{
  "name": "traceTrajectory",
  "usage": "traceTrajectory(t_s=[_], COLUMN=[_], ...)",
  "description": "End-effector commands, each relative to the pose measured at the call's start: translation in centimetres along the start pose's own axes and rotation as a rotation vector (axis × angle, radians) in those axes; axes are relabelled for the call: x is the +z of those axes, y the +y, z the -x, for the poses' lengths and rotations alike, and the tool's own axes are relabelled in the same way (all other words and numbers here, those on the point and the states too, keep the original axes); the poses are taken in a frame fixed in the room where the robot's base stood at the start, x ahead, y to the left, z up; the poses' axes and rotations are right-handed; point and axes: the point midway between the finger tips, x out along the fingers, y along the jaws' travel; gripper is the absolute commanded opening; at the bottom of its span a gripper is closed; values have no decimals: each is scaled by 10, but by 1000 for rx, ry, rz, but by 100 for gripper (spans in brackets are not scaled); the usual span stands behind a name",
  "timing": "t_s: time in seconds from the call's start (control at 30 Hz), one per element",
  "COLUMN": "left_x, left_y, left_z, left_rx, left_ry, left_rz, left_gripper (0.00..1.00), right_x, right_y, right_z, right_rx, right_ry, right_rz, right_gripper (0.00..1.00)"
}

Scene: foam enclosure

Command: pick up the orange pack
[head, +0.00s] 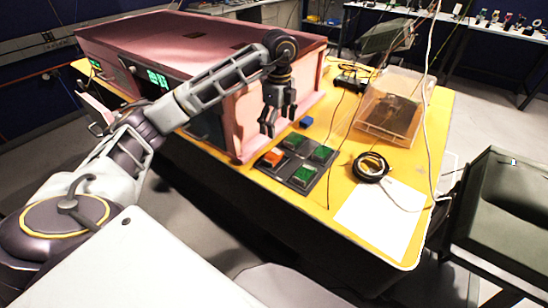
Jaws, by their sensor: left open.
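The orange pack (273,157) lies in the left part of a dark tray (288,173) on the yellow table. Green packs lie in the same tray: one behind (293,140), one at the right (322,153) and one at the front (303,176). My left gripper (268,127) points down above and just behind the orange pack, apart from it. It is open and holds nothing. My right gripper is not in the picture.
A pink foam enclosure (243,120) stands left of the tray. A blue block (306,122) lies behind the tray. A clear bin (390,118), a black cable coil (370,166) and white paper (381,218) lie to the right on the yellow table (330,225).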

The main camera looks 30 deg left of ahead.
Motion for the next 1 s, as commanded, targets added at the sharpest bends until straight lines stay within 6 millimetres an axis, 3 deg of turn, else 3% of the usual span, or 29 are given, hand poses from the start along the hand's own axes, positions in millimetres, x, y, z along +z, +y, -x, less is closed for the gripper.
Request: traceTrajectory(t_s=[0.37, 0.57, 1.0], left_x=[-1, -1, -1], left_y=[0, 0, 0], left_z=[-6, -28, -80], left_rx=[-1, 0, 0], left_ry=[3, 3, 4], left_rz=[-2, -3, -3], left_gripper=[88, 88, 88], right_x=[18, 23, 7], right_y=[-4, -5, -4], right_z=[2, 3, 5], right_rx=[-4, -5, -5], right_ry=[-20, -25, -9], right_rz=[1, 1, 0], right_gripper=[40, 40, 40])
